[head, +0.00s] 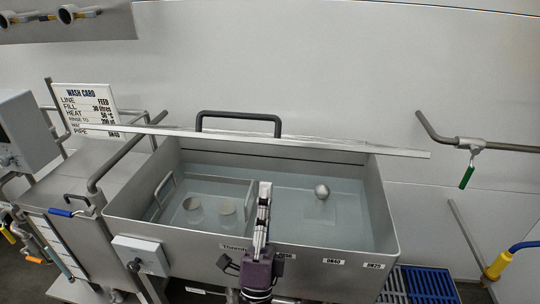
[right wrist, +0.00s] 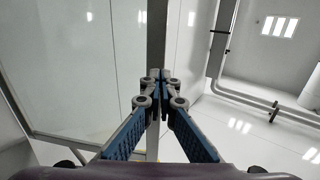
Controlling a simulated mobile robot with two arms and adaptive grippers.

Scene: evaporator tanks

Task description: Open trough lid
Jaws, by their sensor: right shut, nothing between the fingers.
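The steel trough (head: 118,232) stands open in the head view, with water inside. Its lid (head: 340,148) shows as a long thin strip, nearly edge-on, across the trough's back. A dark loop handle (head: 238,114) rises behind this strip. My right gripper (head: 265,187) points up over the trough's front wall, before the water and apart from the lid strip in the picture. In the right wrist view its fingertips (right wrist: 160,76) meet with nothing between them. My left gripper does not show.
Two round cups (head: 192,204) and a ball (head: 322,191) are in the trough. A wash card (head: 88,108) stands at the left. A green-handled valve pipe (head: 467,176) sticks out at the right. A control box (head: 140,256) is on the trough front.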

